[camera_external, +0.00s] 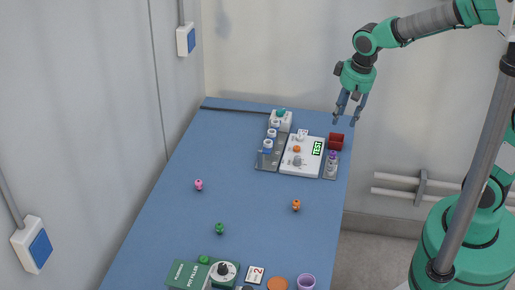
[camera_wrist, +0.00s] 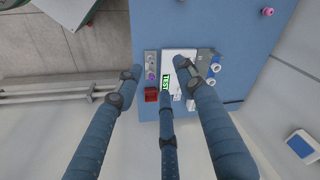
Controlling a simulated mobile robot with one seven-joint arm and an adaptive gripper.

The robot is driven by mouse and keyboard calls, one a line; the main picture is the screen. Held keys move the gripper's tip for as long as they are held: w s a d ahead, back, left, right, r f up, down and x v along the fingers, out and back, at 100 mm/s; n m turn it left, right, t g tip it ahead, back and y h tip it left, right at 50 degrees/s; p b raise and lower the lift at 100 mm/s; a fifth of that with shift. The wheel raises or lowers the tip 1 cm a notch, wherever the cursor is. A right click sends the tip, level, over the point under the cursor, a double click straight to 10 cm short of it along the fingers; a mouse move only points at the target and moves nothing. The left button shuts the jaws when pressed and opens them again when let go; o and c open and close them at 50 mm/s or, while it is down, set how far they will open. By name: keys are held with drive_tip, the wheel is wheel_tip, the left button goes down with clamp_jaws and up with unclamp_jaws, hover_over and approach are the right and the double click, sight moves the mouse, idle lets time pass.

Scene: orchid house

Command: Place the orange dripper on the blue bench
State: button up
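An orange dripper (camera_external: 296,205) stands on the open surface of the blue bench (camera_external: 255,235), right of the middle, in the external view. Another small orange piece (camera_external: 296,149) sits on the white test panel (camera_external: 311,145); I cannot tell its kind. My gripper (camera_external: 349,120) is above the bench's far right edge, near the panel and well away from the dripper on the bench. In the wrist view its fingers (camera_wrist: 158,72) are spread wide with nothing held between them. I cannot make out the orange dripper clearly in the wrist view.
A pink dripper (camera_external: 199,185) and a green dripper (camera_external: 220,228) stand on the bench. A red box (camera_external: 336,141) and racks with small white-and-blue bottles (camera_external: 267,146) flank the panel. A green pot filler (camera_external: 204,273) is at the near end. The bench's middle is mostly clear.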

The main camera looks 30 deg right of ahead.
drive_tip(key=s+d+r+t, duration=0.1)
drive_tip(key=s+d+r, duration=0.5)
drive_tip(key=s+d, duration=0.2)
drive_tip(key=s+d+r+t, duration=0.2)
drive_tip(key=s+d+r, duration=0.4)
drive_tip(key=s+d, duration=0.2)
drive_tip(key=shift+s+d+t+h, duration=0.3)
drive_tip(key=shift+d+h, duration=0.1)
drive_tip(key=shift+d, duration=0.25)
drive_tip(key=shift+r, duration=0.1)
